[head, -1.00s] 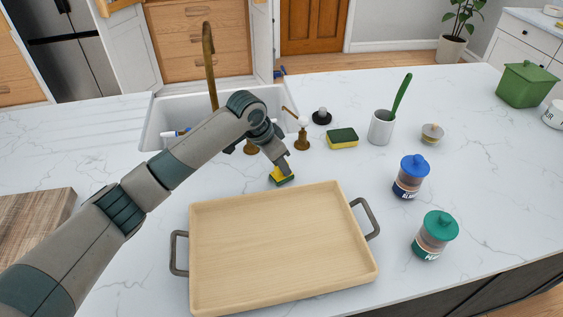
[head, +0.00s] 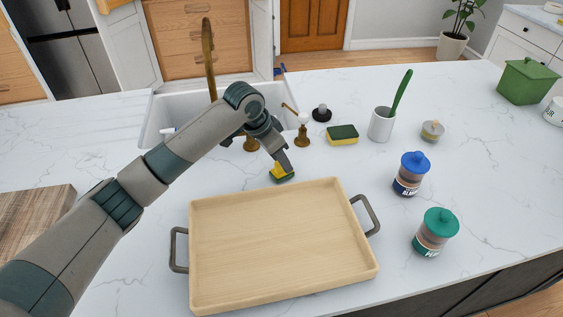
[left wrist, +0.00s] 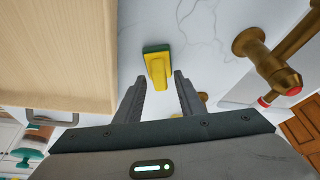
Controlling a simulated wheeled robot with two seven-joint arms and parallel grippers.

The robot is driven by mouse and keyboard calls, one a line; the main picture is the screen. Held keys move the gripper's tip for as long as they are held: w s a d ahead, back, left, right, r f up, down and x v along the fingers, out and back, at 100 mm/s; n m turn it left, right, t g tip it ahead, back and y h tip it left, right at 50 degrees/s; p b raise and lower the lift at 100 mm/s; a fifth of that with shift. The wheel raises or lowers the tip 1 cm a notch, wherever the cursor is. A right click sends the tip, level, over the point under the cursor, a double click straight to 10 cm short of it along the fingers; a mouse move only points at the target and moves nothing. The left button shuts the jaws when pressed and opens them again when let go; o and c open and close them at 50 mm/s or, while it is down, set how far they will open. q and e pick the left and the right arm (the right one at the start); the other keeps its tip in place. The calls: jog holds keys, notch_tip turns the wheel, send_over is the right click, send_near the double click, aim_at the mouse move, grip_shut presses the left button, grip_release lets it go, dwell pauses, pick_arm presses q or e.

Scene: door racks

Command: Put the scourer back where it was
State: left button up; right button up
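The small scourer (head: 279,175), yellow on top with a green base, sits on the white counter just behind the tray's far edge. In the left wrist view the scourer (left wrist: 157,68) lies just ahead of and between the fingertips, with a gap on each side. My left gripper (head: 289,167) is at the scourer and partly covers it in the head view. In the left wrist view the left gripper (left wrist: 158,80) is open, its fingers apart. My right gripper is in neither view.
A wooden tray (head: 285,245) with dark handles stands in front. Behind are the sink (head: 165,110), brass tap (head: 209,60) and soap dispenser (head: 303,130). A green-topped sponge (head: 342,135), brush cup (head: 381,125) and two lidded jars (head: 411,175) (head: 435,232) stand right.

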pick_arm(q)
jog(key=b+v, duration=0.2)
jog(key=v, duration=0.8)
jog(key=shift+r, duration=0.35)
